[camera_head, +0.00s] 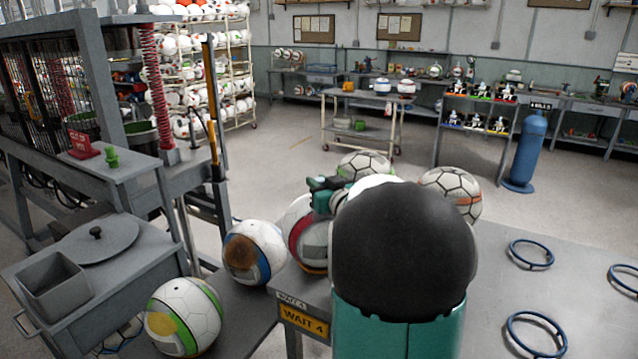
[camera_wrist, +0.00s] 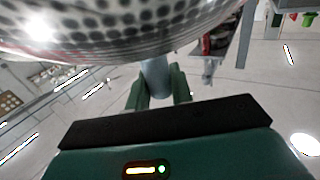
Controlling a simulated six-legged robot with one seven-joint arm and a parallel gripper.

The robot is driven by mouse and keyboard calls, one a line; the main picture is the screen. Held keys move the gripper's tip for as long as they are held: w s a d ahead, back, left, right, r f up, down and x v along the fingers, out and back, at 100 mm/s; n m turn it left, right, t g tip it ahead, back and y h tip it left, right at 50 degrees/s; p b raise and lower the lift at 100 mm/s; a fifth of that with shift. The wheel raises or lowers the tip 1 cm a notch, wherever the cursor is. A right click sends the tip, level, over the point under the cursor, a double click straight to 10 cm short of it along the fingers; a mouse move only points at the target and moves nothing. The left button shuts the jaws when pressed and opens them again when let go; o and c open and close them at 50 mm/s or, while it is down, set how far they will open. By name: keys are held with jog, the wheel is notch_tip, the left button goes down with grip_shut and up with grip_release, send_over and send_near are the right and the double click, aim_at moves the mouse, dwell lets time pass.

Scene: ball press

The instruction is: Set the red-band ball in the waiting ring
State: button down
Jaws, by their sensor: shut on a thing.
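The red-band ball (camera_head: 306,238) is white with a dark red arc and a grey patch. In the head view it is by the left corner of the grey table, beneath my gripper (camera_head: 325,194). In the wrist view the dotted underside of a white ball (camera_wrist: 120,30) fills the top. My gripper (camera_wrist: 158,92) is shut there on a short grey-blue piece that reaches the ball. Blue rings lie on the table: one at the back (camera_head: 530,253), one in front (camera_head: 536,334), one at the right edge (camera_head: 625,280). All three look empty. My arm hides the table's middle.
A ball with a blue and brown patch (camera_head: 254,252) sits close left of the red-band ball. A green-banded ball (camera_head: 184,317) is nearer. An orange-banded ball (camera_head: 452,192) and another ball (camera_head: 365,164) are behind. A WAIT 4 sign (camera_head: 304,320) marks the table's edge.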

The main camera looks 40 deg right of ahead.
jog(key=shift+f, duration=0.2)
jog(key=c, duration=1.2)
grip_release()
jog(key=shift+f, duration=0.1)
jog(key=shift+c, duration=0.2)
